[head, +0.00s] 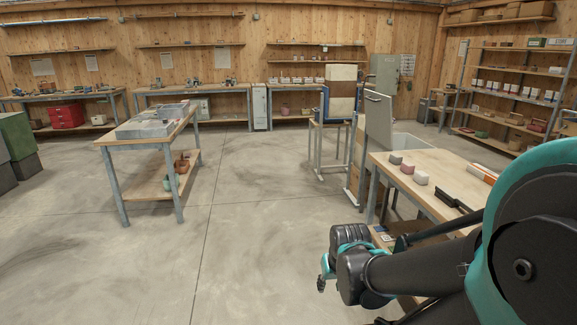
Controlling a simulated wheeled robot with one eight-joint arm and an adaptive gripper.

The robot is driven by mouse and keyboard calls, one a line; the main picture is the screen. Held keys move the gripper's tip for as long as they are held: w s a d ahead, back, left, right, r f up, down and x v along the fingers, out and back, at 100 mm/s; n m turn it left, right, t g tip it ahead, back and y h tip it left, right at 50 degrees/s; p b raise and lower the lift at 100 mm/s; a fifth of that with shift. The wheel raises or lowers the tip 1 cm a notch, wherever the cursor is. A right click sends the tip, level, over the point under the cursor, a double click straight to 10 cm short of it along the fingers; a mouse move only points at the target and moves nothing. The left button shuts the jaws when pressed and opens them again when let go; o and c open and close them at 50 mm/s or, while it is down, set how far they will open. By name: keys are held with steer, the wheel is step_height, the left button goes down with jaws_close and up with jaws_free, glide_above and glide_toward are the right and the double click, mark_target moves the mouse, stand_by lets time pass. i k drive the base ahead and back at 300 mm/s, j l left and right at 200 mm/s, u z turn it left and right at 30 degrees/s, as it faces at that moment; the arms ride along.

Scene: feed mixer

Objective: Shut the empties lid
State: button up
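A flat grey panel (378,121) stands upright behind the left end of the right-hand workbench, with a small bar near its top edge. It looks like a raised lid, but I can read no label naming it the empties lid. A wooden box-like body (356,163) is just below and left of it, partly hidden by the bench. My gripper (322,284) hangs low over the floor in front of the bench, well apart from the panel. Its fingers are small and mostly hidden by my wrist, so I cannot see whether they are open.
The right-hand workbench (437,165) holds several small blocks and dark tools. A white bin (412,142) stands behind it. A blue-framed stand (325,105) is left of the panel. Another bench (108,139) stands at left. The concrete floor (250,215) between the benches is clear.

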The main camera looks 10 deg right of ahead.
mark_target(377, 106)
steer(key=i+l+z, duration=0.1)
steer(key=i+z, duration=0.15)
steer(key=i, duration=0.3)
steer(key=i+z, duration=0.2)
steer(key=i, duration=0.4)
steer(key=i+j+z, duration=0.25)
steer(key=i, duration=0.3)
steer(key=i+j+z, duration=0.25)
steer(key=i, duration=0.3)
steer(key=l, duration=0.1)
